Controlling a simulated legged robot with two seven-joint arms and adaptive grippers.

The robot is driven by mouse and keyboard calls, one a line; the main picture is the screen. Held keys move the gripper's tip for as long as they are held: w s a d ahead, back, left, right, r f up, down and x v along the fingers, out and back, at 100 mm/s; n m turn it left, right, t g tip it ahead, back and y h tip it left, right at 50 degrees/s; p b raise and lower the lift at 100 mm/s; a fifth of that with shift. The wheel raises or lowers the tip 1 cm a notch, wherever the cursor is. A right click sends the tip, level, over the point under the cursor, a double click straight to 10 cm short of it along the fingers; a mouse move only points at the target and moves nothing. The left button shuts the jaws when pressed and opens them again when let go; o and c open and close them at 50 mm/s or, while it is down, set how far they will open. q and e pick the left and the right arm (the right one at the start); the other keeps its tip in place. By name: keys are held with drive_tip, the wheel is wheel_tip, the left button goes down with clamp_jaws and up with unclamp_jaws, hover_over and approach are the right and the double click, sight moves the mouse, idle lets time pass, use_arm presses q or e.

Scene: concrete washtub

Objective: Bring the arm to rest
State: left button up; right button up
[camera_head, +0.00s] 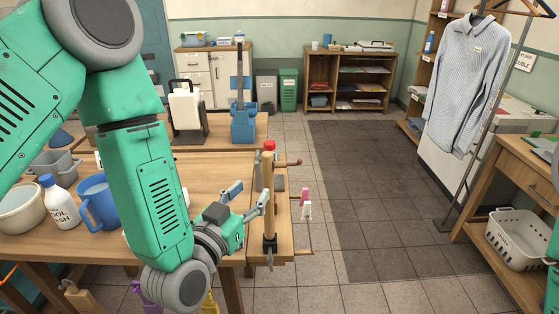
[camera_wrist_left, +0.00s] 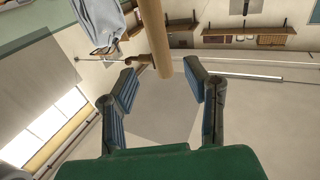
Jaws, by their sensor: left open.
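My left arm, green with grey joints, reaches in from the left over the wooden table (camera_head: 215,172). My left gripper (camera_head: 248,195) is open at the table's right end, beside an upright wooden post (camera_head: 267,205) with a red top (camera_head: 269,146). In the left wrist view the open fingers (camera_wrist_left: 160,85) show nothing held between them. The wooden post (camera_wrist_left: 154,38) shows beyond and between the fingertips; I cannot tell whether it touches them. My right gripper is not in view.
A white bottle (camera_head: 58,200), blue jug (camera_head: 98,203) and pale bowl (camera_head: 22,208) stand at the table's left. A blue holder (camera_head: 244,125) stands behind. Central floor is clear.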

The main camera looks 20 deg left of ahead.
use_arm(q)
drive_tip(key=s+a+f+g+b, duration=0.1)
drive_tip(key=s+f+g, duration=0.25)
drive_tip(key=f, duration=0.45)
drive_tip(key=s+a+f+g+y+b, duration=0.1)
drive_tip(key=s+f+g+b, duration=0.2)
drive_tip(key=f, duration=0.5)
drive_tip(key=s+a+f+g, duration=0.2)
drive_tip(key=s+f+g, duration=0.15)
drive_tip(key=f, duration=0.45)
drive_tip(key=s+a+f+g+b, duration=0.1)
drive_tip(key=s+a+f+g, duration=0.1)
drive_tip(key=s, duration=0.4)
drive_tip(key=s+a+f+n+g+y+b, duration=0.1)
drive_tip(key=s+a+f+g, duration=0.1)
drive_tip(key=s+f, duration=0.3)
drive_tip(key=s+a+f+g+y+b, duration=0.1)
drive_tip(key=s+a+f+g, duration=0.1)
drive_tip(key=s, duration=0.5)
drive_tip(key=shift+s+f+g, duration=0.25)
drive_tip(key=shift+f+g, duration=0.45)
drive_tip(key=shift+f, duration=0.25)
drive_tip(key=shift+w, duration=0.15)
